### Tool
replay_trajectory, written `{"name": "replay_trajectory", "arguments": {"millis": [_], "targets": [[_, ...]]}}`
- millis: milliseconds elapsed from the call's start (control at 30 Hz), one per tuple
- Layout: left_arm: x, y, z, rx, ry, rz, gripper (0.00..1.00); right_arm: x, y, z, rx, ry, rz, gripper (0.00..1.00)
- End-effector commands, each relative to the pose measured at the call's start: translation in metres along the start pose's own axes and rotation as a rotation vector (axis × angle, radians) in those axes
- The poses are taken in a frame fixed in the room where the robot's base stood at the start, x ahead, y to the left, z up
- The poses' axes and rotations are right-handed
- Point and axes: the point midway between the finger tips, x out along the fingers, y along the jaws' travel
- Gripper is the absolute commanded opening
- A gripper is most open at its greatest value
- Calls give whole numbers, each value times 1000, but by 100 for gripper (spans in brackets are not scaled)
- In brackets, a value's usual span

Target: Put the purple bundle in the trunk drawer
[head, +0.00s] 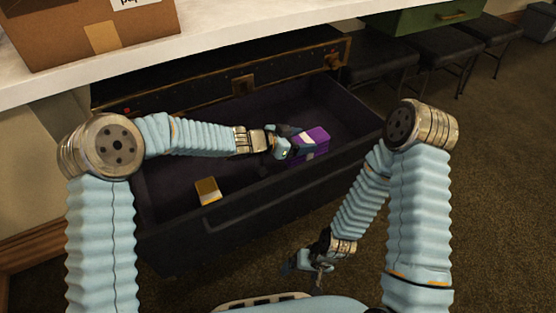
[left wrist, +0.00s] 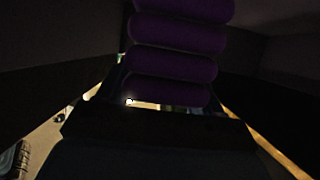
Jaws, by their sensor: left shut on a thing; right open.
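The purple bundle (head: 312,141) with a pale band is in my left gripper (head: 293,147), which is shut on it. The gripper and bundle are over the right part of the open trunk drawer (head: 230,213); I cannot tell whether the bundle touches the drawer floor. In the left wrist view the bundle (left wrist: 172,50) shows as stacked purple rolls close to the camera, and the view is dark. My right gripper (head: 308,264) is open and low in front of the drawer, apart from the bundle.
A small yellow-and-white item (head: 207,190) lies in the drawer's left part. A white counter (head: 215,35) with a cardboard box (head: 92,30) overhangs the trunk (head: 240,86). Black stools (head: 430,52) and a green case (head: 425,17) are at the back right. Carpet (head: 495,190) is clear at right.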

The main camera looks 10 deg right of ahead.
Motion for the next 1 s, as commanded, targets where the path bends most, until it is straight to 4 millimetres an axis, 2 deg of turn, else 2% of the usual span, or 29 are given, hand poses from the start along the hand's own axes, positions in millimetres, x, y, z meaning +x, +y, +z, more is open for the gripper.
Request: {"name": "replay_trajectory", "arguments": {"millis": [33, 167, 400, 867, 900, 1000], "targets": [[5, 0, 12, -3, 0, 0, 27, 8, 2, 0, 0, -1, -1, 92], [9, -1, 24, -1, 1, -1, 27, 12, 3, 1, 0, -3, -2, 92], [25, 0, 62, -3, 0, 0, 27, 27, 7, 2, -2, -8, -6, 92], [28, -1, 71, -1, 1, -2, 27, 29, 7, 2, -2, -8, -7, 92], [28, -1, 70, -1, 0, -2, 72, 28, 7, 2, -2, -8, -7, 92], [28, -1, 70, -1, 0, -2, 87, 28, 7, 2, -2, -8, -7, 92]]}}
